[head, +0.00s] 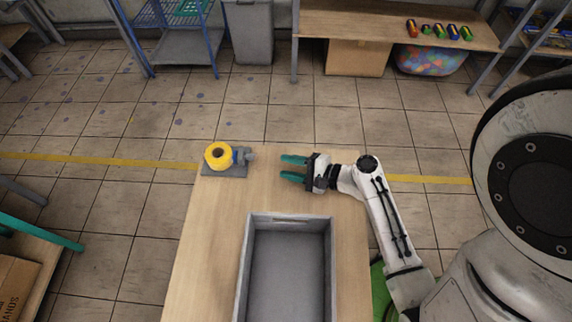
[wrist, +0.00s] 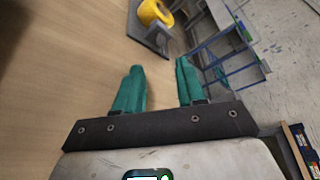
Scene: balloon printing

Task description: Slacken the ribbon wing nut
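A yellow ribbon roll (head: 217,155) sits on a grey base plate (head: 226,171) at the far left corner of the wooden table. A small blue-grey piece, apparently the wing nut (head: 243,156), sticks out on the roll's right side. My gripper (head: 292,168) is to the right of it, with its green fingers pointing left and a gap between them. It is open, empty and apart from the holder. In the wrist view my gripper (wrist: 158,80) shows two spread fingers, with the yellow roll (wrist: 155,13) and base plate (wrist: 148,36) beyond them at the top. The wing nut is not clear there.
A grey open bin (head: 287,268) stands on the near part of the table (head: 207,237). The tabletop between my gripper and the holder is clear. A blue-framed rack (head: 180,40) and a bench with several coloured rolls (head: 440,30) stand at the back, across the tiled floor.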

